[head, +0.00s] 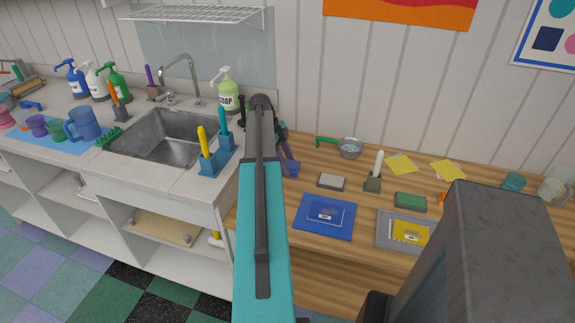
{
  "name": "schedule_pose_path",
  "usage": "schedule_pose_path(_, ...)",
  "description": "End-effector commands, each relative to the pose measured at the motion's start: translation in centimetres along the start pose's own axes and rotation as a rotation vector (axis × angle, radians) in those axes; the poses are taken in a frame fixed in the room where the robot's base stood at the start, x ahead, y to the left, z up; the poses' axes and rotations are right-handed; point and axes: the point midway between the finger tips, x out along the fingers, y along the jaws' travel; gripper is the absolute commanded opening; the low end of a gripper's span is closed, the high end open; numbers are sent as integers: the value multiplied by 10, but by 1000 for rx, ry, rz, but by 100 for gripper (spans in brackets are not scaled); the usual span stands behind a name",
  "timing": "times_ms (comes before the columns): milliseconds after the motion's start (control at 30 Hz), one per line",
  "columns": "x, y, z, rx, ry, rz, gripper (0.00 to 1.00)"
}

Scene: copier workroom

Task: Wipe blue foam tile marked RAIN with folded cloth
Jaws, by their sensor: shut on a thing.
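A blue foam tile (342,213) lies flat on a blue mat (311,227) on the wooden counter. It carries a small white label, too small to read. My gripper (287,152) is mostly hidden behind my teal and dark arm. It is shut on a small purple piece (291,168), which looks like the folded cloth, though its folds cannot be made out. The gripper and cloth are behind and to the left of the blue tile, apart from it.
A yellow tile (411,232) lies on a grey mat (385,238) to the right. A pale block (331,181), a green block (410,202) and a holder with a white stick (373,183) stand behind. The sink (170,140) and a blue caddy (212,167) are left of my arm.

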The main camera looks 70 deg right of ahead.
Motion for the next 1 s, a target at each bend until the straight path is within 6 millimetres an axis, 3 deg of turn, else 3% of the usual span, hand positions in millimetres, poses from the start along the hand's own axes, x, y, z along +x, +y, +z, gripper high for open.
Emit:
schedule_pose_path(600,-30,0,-12,0,0,-1,21)
schedule_pose_path(1000,-31,0,-13,-1,0,-1,21)
